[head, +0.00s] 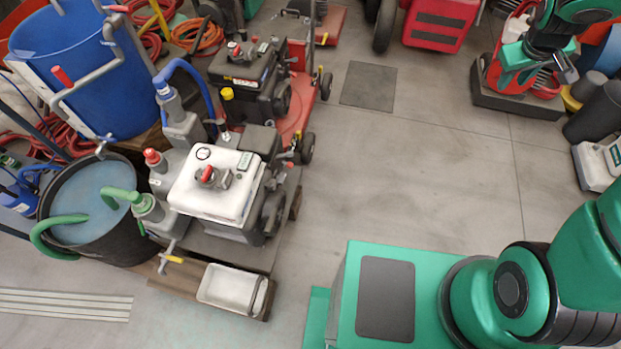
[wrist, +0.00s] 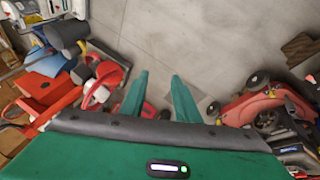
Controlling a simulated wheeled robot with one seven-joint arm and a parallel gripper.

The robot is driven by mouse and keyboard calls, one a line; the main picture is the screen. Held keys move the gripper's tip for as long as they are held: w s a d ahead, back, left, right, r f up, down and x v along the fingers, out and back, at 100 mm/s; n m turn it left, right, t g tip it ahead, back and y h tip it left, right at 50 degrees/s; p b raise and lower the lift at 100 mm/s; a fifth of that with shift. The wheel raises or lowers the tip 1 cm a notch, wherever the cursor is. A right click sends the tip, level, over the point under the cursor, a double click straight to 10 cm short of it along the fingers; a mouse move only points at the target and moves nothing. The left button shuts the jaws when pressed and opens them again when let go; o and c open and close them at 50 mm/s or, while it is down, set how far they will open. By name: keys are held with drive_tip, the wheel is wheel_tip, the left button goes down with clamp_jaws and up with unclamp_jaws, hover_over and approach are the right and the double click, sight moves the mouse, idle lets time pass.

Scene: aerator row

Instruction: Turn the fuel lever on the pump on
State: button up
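The pump (head: 215,185) stands on a low pallet left of centre in the head view. It has a white top tank, a dark engine body and grey pipe fittings with green and blue hoses. A small red-topped part (head: 207,173) sits on the white tank; I cannot tell which part is the fuel lever or how it is set. My gripper (wrist: 160,76) shows in the wrist view with its two green fingers apart and nothing between them. It is well away from the pump, which I cannot make out in the wrist view.
A black tub (head: 92,212) of water and a blue barrel (head: 78,72) stand left of the pump. A black-and-red machine (head: 247,75) stands behind it. A white tray (head: 231,287) lies in front. The grey floor (head: 420,165) to the right is clear.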

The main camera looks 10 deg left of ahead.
drive_tip(key=w+a+f+n+t, duration=0.2)
drive_tip(key=w+a+f+n, duration=0.2)
drive_tip(key=w+a+f, duration=0.5)
drive_tip(key=w+a+f+n+t+y, duration=0.25)
drive_tip(key=w+a+f+n, duration=0.2)
drive_tip(key=a+f, duration=0.7)
drive_tip(key=w+a+f+n+t+y, duration=0.25)
drive_tip(key=w+a+f+n, duration=0.2)
drive_tip(key=a+f, duration=0.65)
drive_tip(key=s+a+f+n+y, duration=0.1)
drive_tip(key=s+a+f, duration=0.15)
drive_tip(key=a, duration=0.35)
drive_tip(key=s+a+f+n+y, duration=0.2)
drive_tip(key=s+a, duration=0.1)
drive_tip(key=a, duration=0.3)
drive_tip(key=n+t+y, duration=0.2)
drive_tip(key=n+y, duration=0.5)
approach(281, 178)
drive_tip(key=x, duration=0.7)
drive_tip(key=shift+f, duration=0.35)
drive_tip(key=shift+c, duration=0.6)
